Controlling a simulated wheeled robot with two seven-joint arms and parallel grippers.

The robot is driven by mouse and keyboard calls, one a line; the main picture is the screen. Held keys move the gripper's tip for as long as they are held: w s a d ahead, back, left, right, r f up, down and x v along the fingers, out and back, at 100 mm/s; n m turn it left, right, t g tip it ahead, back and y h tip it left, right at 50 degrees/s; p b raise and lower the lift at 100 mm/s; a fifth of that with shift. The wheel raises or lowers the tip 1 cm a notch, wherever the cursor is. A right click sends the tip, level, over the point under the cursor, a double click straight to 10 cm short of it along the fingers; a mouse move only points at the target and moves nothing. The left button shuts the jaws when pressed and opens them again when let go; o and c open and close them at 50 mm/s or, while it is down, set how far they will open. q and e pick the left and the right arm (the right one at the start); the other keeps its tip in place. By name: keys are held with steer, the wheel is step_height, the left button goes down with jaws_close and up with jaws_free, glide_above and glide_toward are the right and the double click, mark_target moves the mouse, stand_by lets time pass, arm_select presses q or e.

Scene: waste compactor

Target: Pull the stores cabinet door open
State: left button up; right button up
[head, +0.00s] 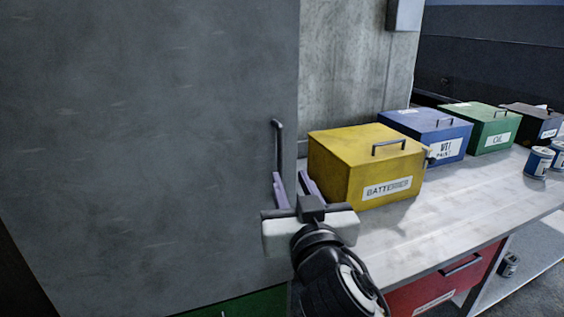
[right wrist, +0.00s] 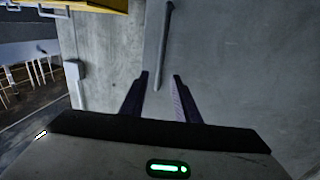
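The grey stores cabinet door (head: 150,140) fills the left of the head view and looks shut. Its dark vertical bar handle (head: 278,145) is near the door's right edge. My right gripper (head: 290,176) is open at the handle's lower end, its purple fingers pointing toward the door. In the right wrist view the handle (right wrist: 164,45) runs down into the gap between the two open fingertips (right wrist: 160,76). I cannot tell whether the fingers reach around it in depth. Nothing is gripped. My left gripper is not in view.
A yellow batteries box (head: 365,165) stands on the bench (head: 430,220) just right of my right gripper. Blue (head: 425,132), green (head: 482,127) and dark (head: 535,122) boxes stand beyond it. Cans (head: 539,162) are at the far right. A red drawer (head: 440,285) is below the bench.

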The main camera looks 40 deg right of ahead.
mark_target(281, 158)
steer(key=b+x, duration=0.7)
steer(key=x, duration=0.2)
steer(key=shift+w+d+f, duration=0.15)
steer(key=shift+w, duration=0.2)
jaws_close()
